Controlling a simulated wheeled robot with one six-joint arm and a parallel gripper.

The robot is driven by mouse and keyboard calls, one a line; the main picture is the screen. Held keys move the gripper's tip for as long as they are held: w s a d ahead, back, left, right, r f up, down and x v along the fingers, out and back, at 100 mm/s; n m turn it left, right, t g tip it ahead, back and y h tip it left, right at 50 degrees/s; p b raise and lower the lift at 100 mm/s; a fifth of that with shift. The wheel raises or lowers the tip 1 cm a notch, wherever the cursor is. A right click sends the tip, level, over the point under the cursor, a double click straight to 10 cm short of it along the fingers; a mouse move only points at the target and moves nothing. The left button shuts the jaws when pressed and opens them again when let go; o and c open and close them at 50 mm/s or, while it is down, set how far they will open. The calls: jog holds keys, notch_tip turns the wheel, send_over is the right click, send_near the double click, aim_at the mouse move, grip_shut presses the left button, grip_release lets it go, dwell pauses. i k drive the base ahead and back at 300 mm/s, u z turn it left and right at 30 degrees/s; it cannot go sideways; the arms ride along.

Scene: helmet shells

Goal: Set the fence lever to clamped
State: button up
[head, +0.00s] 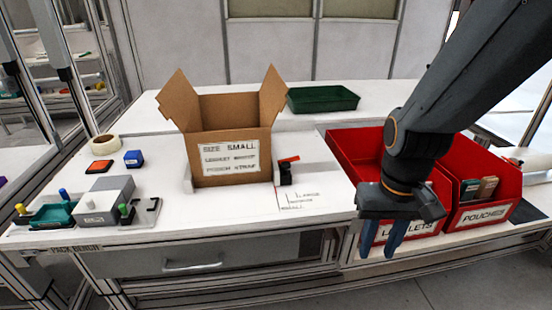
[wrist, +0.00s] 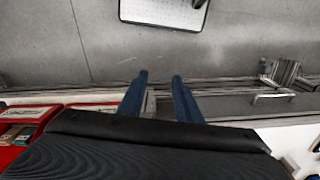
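The fence lever (head: 289,158) is a small red-orange handle on a black block, just right of the cardboard box in the head view. It points to the right and tilts slightly upward. A low white fence piece seems to run beside the box at the lever. My gripper (head: 379,252) hangs to the right of the lever, in front of the red bins and past the bench's front edge. Its two blue fingers point down. In the wrist view my gripper (wrist: 160,76) shows its fingers apart with nothing between them. The lever is not seen in the wrist view.
The open cardboard box (head: 228,138) stands on the white bench (head: 250,215). Red bins (head: 345,150) are at the right, partly behind my arm. A green tray (head: 323,99) lies at the back. Small blocks and a grey fixture (head: 105,197) sit at the left.

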aim_at(294, 159)
jog(key=u, duration=0.35)
jog(key=i, duration=1)
